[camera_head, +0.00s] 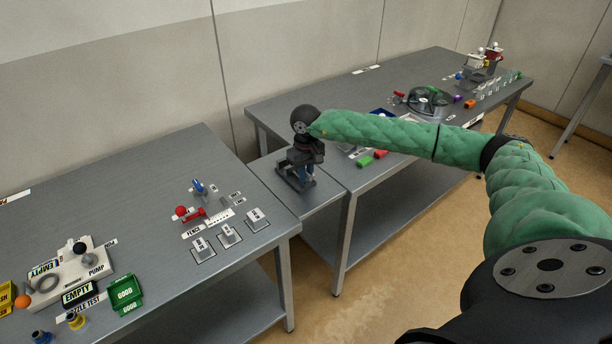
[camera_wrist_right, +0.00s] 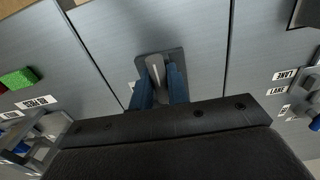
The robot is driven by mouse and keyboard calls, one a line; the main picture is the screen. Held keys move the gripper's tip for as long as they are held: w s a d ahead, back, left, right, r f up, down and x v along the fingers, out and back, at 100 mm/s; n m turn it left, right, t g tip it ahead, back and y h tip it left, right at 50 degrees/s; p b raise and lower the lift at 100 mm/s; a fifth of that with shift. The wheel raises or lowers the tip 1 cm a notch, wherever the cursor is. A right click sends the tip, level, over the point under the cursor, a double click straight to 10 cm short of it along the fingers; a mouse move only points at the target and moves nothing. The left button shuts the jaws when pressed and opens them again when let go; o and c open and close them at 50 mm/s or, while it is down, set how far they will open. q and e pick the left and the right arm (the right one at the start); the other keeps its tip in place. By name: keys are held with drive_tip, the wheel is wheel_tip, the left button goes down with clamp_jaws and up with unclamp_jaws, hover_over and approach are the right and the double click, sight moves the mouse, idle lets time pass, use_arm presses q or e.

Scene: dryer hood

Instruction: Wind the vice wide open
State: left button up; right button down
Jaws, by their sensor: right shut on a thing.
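The small dark grey vice (camera_head: 291,180) stands on the narrow table between the two larger tables. My right gripper (camera_head: 307,173) reaches down onto it from above, its blue fingers beside the vice body. In the right wrist view, the blue fingers (camera_wrist_right: 161,92) are shut on a light grey part of the vice (camera_wrist_right: 154,66). Whether this part is its handle I cannot tell. The dark base of the vice shows around it. The gripper body hides much of the vice, so its jaw gap does not show. My left gripper is not in view.
The left table (camera_head: 130,190) holds a pump unit (camera_head: 72,272), a green tray (camera_head: 124,294), a red clamp-like part (camera_head: 187,214) and several labelled grey blocks. Green (camera_head: 365,161) and red blocks lie on the right table (camera_head: 300,100), close to my right forearm.

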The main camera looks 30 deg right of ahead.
idle(0.3)
drive_tip(key=shift+f+n+b, duration=0.2)
drive_tip(key=shift+n+b, duration=0.2)
drive_tip(key=shift+b, duration=0.2)
drive_tip(key=shift+n+b, duration=0.45)
drive_tip(key=shift+n, duration=0.05)
drive_tip(key=shift+r+n, duration=0.15)
drive_tip(key=shift+n, duration=0.15)
drive_tip(key=shift+n+b, duration=0.6)
drive_tip(key=shift+b, duration=0.2)
drive_tip(key=shift+n+b, duration=0.35)
drive_tip(key=shift+n, duration=0.25)
